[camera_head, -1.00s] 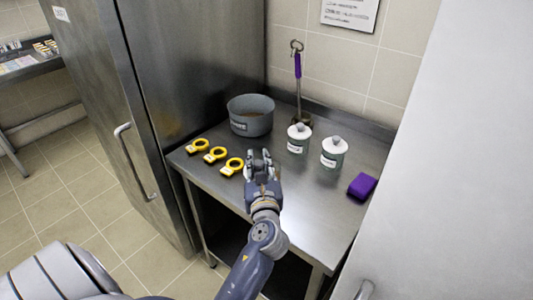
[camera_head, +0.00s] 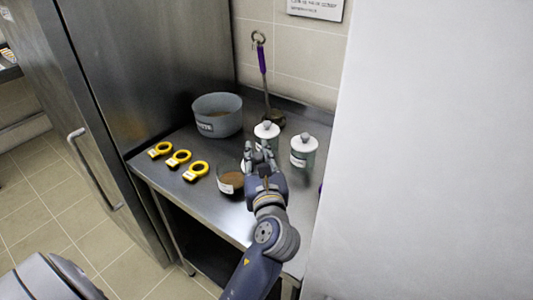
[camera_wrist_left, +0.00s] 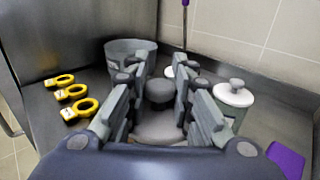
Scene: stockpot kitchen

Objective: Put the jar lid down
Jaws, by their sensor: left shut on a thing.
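My left gripper (camera_head: 260,155) is shut on the jar lid by its grey knob (camera_wrist_left: 160,92). The pale round disc of the lid (camera_wrist_left: 158,127) shows between the fingers in the left wrist view; in the head view the gripper mostly hides it. An open jar (camera_head: 230,184) with brown contents stands just left of the gripper on the steel table (camera_head: 212,207). I cannot tell whether the lid touches the table. My right gripper is not in view.
Two lidded jars (camera_head: 267,134) (camera_head: 303,152) stand behind and right of the gripper. A grey pot (camera_head: 217,116), a purple-handled ladle (camera_head: 263,62) and several yellow rings (camera_head: 178,159) are also on the table. A purple block (camera_wrist_left: 286,160) lies at the right. A fridge (camera_head: 150,70) stands left.

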